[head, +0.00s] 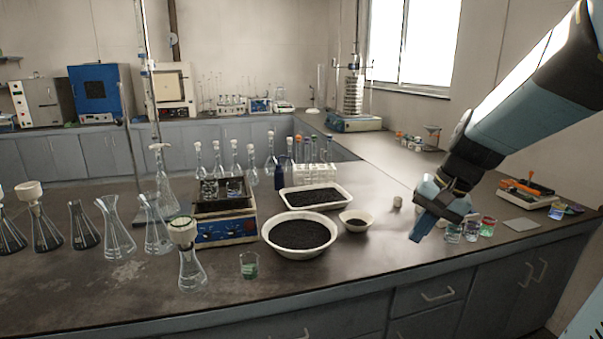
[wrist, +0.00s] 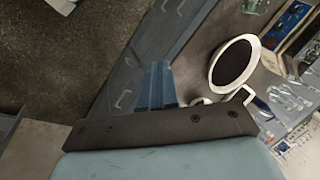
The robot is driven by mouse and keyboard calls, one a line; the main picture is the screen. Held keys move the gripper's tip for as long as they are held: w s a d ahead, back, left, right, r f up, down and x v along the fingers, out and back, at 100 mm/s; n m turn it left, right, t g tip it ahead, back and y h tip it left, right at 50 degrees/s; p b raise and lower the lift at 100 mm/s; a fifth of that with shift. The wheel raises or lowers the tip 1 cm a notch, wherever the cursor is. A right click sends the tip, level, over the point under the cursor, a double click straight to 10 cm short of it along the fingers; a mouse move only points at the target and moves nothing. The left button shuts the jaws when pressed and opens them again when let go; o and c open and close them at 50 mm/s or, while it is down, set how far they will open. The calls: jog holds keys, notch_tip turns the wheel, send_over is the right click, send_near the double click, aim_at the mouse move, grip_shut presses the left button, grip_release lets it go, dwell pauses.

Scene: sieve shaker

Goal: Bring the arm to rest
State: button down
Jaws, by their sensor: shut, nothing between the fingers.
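My gripper (head: 423,226) is at the end of my arm, which reaches in from the upper right in the head view. Its blue fingers point down and to the left, above the front right part of the dark bench (head: 350,262). The fingers are closed together and hold nothing. In the wrist view the shut fingers (wrist: 157,85) show in front of the grey cabinet fronts. The small beakers (head: 470,229) sit on the bench just right of and behind the gripper, partly hidden by it.
A round bowl of dark grains (head: 300,236), a small bowl (head: 354,221) and a white tray (head: 315,197) stand left of the gripper. Glass flasks (head: 157,232) fill the left side. A sieve shaker (head: 353,100) stands at the back. The bench front between bowl and gripper is clear.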

jog(key=s+r+n+t+h, duration=0.3)
jog(key=s+r+n, duration=0.2)
jog(key=s, duration=0.6)
jog(key=shift+a+r+t+h, duration=0.2)
jog(key=shift+r+t+h, duration=0.15)
jog(key=shift+r, duration=0.3)
